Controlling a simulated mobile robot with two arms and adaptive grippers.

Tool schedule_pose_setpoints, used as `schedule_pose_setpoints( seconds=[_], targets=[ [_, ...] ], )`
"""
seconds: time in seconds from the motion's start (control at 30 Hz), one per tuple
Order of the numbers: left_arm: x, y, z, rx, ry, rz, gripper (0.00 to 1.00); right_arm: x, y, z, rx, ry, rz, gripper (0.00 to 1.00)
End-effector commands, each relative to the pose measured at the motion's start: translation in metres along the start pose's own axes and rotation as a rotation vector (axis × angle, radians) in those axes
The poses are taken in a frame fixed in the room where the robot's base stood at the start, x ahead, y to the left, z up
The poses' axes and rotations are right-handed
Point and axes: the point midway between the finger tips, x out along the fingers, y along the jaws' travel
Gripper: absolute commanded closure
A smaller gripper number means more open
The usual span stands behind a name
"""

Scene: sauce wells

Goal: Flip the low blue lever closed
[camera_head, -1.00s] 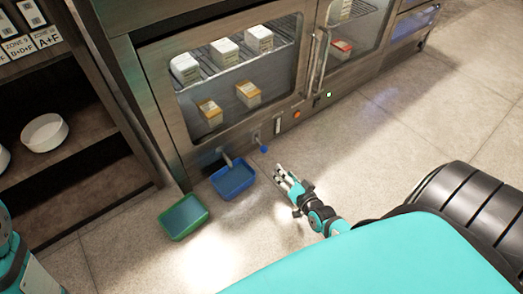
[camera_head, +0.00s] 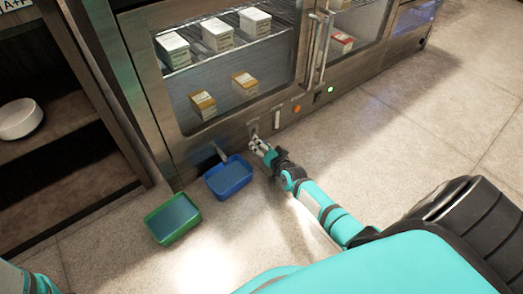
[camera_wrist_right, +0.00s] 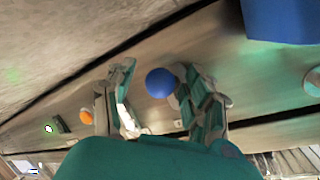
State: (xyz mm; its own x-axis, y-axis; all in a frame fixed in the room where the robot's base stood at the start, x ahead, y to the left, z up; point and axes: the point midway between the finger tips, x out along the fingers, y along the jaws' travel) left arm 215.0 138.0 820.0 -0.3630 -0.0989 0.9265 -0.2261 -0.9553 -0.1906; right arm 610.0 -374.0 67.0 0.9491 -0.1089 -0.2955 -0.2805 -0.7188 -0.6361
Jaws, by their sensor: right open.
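The blue lever shows in the right wrist view as a round blue knob (camera_wrist_right: 160,83) at the low front of the steel cabinet. It lies between the two fingers of my right gripper, close to the right-hand finger; I cannot tell whether they touch. In the head view my right gripper (camera_head: 257,147) is at the cabinet's lower front and hides the blue knob. The gripper is open, with a finger on each side of the knob. My left gripper is out of view.
A blue tray (camera_head: 234,186) and a green tray (camera_head: 160,237) stand on the floor left of the gripper. A metal spout (camera_head: 220,152) is above the blue tray. An orange knob (camera_head: 297,108) and green light (camera_head: 331,89) are farther right. The floor at right is clear.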

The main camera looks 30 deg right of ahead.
Motion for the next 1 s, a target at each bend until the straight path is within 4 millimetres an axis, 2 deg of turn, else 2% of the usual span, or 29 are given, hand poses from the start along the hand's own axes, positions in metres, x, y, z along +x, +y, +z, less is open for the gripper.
schedule_pose_setpoints(
  seconds=[0.1, 0.37, 0.77, 1.0],
  targets=[
    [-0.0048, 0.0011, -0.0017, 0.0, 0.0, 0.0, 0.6, 0.0061, 0.0003, 0.0007, 0.0, 0.0, 0.0, 0.47],
    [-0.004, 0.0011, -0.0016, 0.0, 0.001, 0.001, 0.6, 0.0066, -0.0007, -0.0003, 0.0, -0.001, 0.0, 0.47],
    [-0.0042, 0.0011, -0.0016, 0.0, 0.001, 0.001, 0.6, 0.0062, 0.002, -0.0001, 0.0, -0.002, 0.004, 0.98],
    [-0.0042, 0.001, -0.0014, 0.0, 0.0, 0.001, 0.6, 0.0058, 0.0043, -0.0003, 0.001, -0.003, 0.008, 1.0]
  ],
)
